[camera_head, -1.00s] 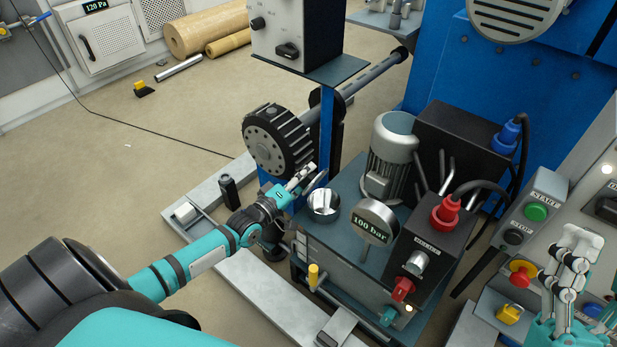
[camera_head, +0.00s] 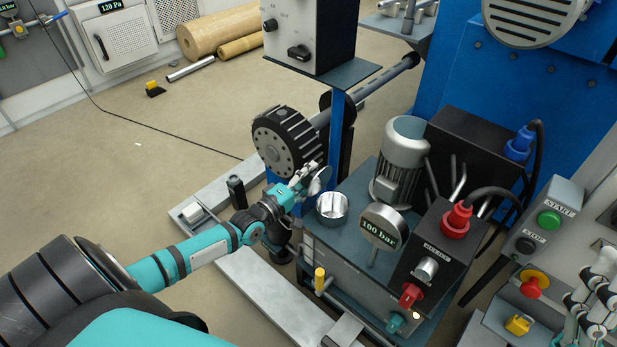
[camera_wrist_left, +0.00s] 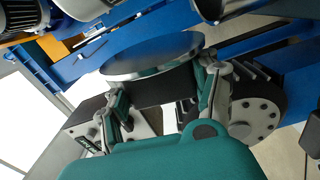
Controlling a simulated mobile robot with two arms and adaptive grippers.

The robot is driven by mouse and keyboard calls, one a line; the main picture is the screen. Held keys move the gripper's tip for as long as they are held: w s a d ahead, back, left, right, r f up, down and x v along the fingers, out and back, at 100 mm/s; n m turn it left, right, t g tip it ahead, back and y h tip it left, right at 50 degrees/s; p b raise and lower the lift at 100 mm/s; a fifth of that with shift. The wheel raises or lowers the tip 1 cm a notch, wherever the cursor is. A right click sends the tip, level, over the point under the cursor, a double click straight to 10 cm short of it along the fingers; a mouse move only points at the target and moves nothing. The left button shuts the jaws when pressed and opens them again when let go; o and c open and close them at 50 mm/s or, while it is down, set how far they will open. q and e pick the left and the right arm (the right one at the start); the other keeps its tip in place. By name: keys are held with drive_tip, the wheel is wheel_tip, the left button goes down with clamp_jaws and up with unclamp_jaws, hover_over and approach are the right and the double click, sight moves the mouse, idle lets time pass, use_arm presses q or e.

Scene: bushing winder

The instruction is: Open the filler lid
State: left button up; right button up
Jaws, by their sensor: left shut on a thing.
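The filler lid is a round metal disc (camera_head: 320,180), tilted at the far left edge of the filler neck. My left gripper (camera_head: 306,178) is shut on it. In the left wrist view the lid (camera_wrist_left: 152,55) spans above the fingers, with a dark part of it between the fingers of my left gripper (camera_wrist_left: 160,92). The filler neck (camera_head: 332,209) is a short metal cup on the blue-grey tank top, and its bright inside shows. Whether the lid still joins the neck by a hinge is hidden. My right gripper (camera_head: 590,300) is cut off at the right edge, its jaw state unclear.
A pressure gauge (camera_head: 381,227) reading 100 bar and a grey motor (camera_head: 400,160) stand right of the neck. A black ribbed wheel (camera_head: 287,142) is just behind my left gripper. A control box (camera_head: 432,255) stands at the tank's right.

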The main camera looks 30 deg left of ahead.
use_arm(q)
drive_tip(key=o, duration=1.7)
drive_tip(key=s+a, duration=0.1)
drive_tip(key=s, duration=1.1)
drive_tip(key=shift+a, duration=0.35)
drive_tip(key=shift+w, duration=0.1)
